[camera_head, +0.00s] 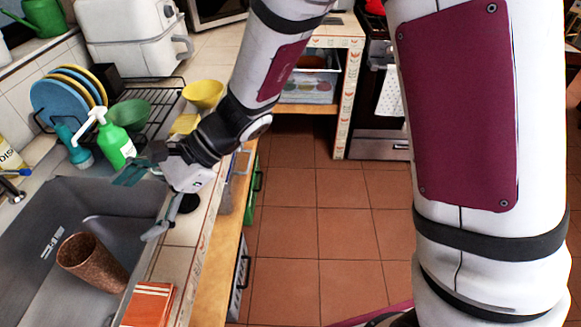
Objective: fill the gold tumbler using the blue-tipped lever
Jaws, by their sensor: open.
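A brown, speckled tumbler (92,262) is in the grey sink (40,222); it looks tilted, with its open mouth toward the upper left. No clearly gold tumbler shows. A small lever with a blue tip (25,172) shows at the left edge, beside the sink; the rest of the tap is mostly cut off by the frame. My gripper (144,202) is open and empty over the right edge of the sink. Its fingers are spread, above and to the right of the tumbler, apart from it. The lever is well to its left.
A green soap bottle (115,145) with a white pump stands behind the sink, close to my gripper. An orange striped cloth (148,304) lies at the front counter edge.

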